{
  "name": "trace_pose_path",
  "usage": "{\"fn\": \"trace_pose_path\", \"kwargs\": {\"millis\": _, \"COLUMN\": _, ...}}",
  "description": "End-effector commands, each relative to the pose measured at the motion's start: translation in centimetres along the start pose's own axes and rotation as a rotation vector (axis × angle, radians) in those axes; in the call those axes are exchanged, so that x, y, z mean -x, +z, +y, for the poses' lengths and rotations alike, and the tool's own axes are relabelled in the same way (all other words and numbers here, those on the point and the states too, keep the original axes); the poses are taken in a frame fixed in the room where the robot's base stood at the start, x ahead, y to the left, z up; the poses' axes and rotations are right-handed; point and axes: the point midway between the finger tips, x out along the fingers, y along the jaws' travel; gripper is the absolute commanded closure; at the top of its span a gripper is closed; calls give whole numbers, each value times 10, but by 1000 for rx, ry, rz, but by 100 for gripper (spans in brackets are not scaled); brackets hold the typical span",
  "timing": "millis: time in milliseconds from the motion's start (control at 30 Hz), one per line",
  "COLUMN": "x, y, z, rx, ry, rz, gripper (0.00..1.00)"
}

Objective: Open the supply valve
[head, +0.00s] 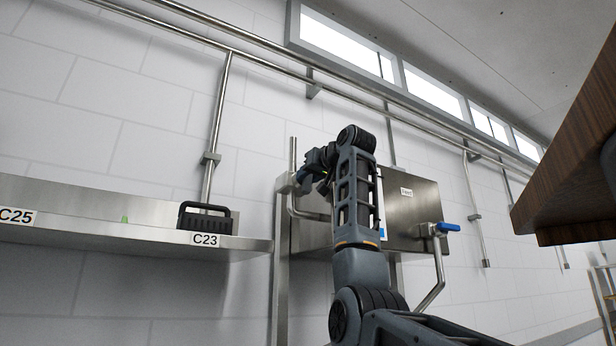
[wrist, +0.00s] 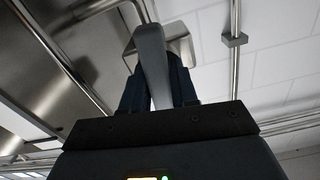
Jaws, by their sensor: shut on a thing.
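A steel cabinet (head: 408,205) is fixed to the wall, with pipes and a valve at each side. The valve on its left (head: 287,184) sits on a vertical pipe, and my arm partly covers that side. My gripper (head: 308,172) is at this left valve. In the wrist view my gripper (wrist: 158,82) is shut on a grey lever (wrist: 151,52), which lies between its two dark fingers. The lever's far end meets a metal fitting (wrist: 181,47) on a pipe. The right valve has a blue lever (head: 448,227) lying sideways; my gripper is away from it.
A steel shelf (head: 120,236) with labels C25 and C23 runs along the left wall. A black-handled block (head: 205,220) stands on it. A brown wooden edge (head: 570,150) juts in at the right. Pipes (head: 222,120) run along the wall.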

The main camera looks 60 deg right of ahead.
Motion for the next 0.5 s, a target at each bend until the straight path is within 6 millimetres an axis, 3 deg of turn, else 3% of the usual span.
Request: {"fn": "trace_pose_path", "kwargs": {"millis": 500, "x": -1, "y": 2, "z": 1, "rx": 155, "ry": 0, "rz": -5, "gripper": 100}}
